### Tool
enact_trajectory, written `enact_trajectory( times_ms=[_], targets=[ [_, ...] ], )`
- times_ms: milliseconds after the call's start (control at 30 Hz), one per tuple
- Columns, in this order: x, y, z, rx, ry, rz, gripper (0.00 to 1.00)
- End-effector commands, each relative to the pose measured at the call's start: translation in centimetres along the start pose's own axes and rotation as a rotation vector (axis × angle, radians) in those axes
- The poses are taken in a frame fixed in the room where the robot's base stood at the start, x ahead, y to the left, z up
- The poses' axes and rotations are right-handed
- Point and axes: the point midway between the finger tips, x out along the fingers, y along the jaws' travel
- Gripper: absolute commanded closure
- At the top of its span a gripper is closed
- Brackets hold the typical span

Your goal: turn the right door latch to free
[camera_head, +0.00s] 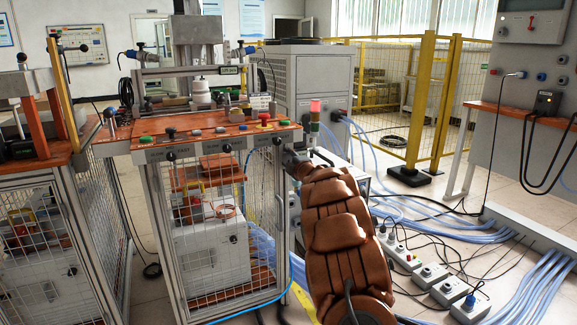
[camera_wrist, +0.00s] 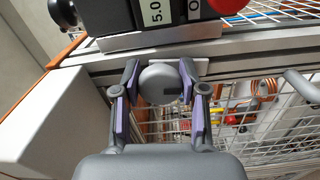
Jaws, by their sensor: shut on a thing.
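The right door latch (camera_wrist: 158,84) shows in the wrist view as a round grey knob on the metal frame, just below the edge of the control panel. My gripper (camera_wrist: 160,88) is shut on it, with one purple-lined finger on each side. In the head view, my gripper (camera_head: 293,160) is at the upper right corner of the cabinet's mesh door (camera_head: 205,235). My arm and gripper hide the latch there. The angle of the latch is hard to read.
Above the latch are a black knob (camera_wrist: 64,11) and a red button (camera_wrist: 228,4). A grey door handle (camera_wrist: 300,84) is at the right in the wrist view. A red-topped signal lamp (camera_head: 315,112) stands beside the cabinet. Blue hoses and power strips (camera_head: 430,272) cover the floor at right.

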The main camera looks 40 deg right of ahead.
Motion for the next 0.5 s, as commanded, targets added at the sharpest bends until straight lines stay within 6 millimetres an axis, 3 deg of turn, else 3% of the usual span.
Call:
enact_trajectory(
  times_ms=[500],
  targets=[
    [0.14,0.82,-0.43,-0.127,0.007,0.014,0.92]
  ],
)
